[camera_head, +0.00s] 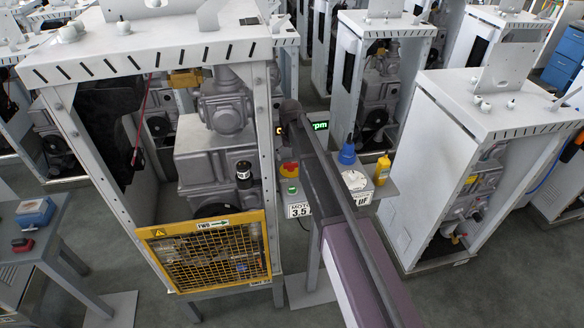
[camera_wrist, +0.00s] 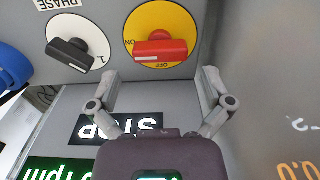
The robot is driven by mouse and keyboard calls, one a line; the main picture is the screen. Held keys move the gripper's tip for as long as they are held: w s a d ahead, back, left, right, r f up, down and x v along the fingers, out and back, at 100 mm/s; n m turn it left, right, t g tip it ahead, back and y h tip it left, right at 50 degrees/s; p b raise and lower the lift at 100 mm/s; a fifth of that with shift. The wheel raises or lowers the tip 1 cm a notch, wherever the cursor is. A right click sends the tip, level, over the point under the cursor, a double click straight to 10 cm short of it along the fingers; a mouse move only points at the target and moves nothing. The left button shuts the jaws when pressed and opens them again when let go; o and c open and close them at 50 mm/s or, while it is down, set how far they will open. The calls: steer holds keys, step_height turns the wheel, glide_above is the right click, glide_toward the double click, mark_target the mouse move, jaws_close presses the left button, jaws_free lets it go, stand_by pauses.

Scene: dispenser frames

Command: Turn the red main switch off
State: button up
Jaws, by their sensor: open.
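The red main switch (camera_wrist: 162,50) is a red bar handle on a round yellow disc (camera_wrist: 160,18), set in a grey panel in the wrist view. Its lettering is upside down there: ON at the disc's left, OFF at its lower edge. The handle lies level, with a white mark near its left end, toward ON. My gripper (camera_wrist: 159,76) is open and empty. Its two fingertips are spread to the left and right, just below the handle in the picture, with no visible contact.
A black knob (camera_wrist: 72,52) on a white disc sits left of the red switch. A STOP display (camera_wrist: 115,127) and a green rpm display (camera_wrist: 58,170) lie below. In the head view, a blue funnel-like item (camera_head: 347,154) and yellow bottle (camera_head: 382,169) stand right of my arm.

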mark_target(291, 163)
steer(key=shift+f+b, duration=1.25)
steer(key=shift+f, duration=0.3)
steer(key=c, duration=1)
